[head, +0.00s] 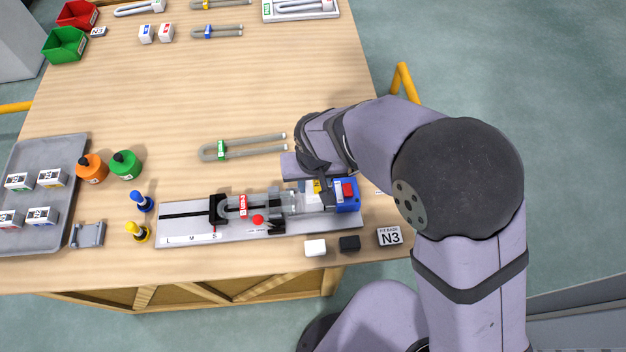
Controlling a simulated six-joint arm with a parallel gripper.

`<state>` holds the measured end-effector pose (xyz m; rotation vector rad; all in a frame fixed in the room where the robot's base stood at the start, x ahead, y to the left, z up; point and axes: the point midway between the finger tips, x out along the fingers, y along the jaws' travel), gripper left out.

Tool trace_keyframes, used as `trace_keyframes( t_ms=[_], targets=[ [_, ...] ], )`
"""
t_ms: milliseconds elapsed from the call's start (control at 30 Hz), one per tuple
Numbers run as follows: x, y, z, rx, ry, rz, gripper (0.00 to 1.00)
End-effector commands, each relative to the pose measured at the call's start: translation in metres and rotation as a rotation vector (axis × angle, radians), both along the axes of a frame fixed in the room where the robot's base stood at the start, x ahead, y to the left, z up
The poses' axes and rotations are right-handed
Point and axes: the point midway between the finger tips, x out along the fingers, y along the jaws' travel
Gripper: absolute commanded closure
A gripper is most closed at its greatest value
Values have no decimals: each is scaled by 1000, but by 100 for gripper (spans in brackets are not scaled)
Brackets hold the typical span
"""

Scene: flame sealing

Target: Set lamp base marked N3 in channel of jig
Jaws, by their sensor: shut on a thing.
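The jig (180,230) is a long grey plate near the table's front edge, with a dark channel, black clamps and a clear glass tube (291,202) lying along it. My gripper (318,188) is over the jig's right end, shut on a small white lamp base (313,187) with a yellow mark. The jaws hide most of the base, and I cannot read its marking or tell whether it touches the channel.
A blue block (349,200) with a red button stands at the jig's right end. A grey tray (70,160) at left holds several lamp bases. A bent tube (240,147) lies behind the jig. The table's middle is clear.

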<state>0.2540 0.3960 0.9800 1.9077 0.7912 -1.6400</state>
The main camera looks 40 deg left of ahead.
Motion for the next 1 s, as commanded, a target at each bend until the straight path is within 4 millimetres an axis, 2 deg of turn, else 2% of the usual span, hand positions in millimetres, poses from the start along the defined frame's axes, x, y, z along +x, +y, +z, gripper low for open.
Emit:
trace_keyframes(
  t_ms=[800, 1000],
  targets=[
    [0, 0, -56, -1, 1, 0, 92],
    [0, 0, -64, 0, 0, 0, 92]
  ],
)
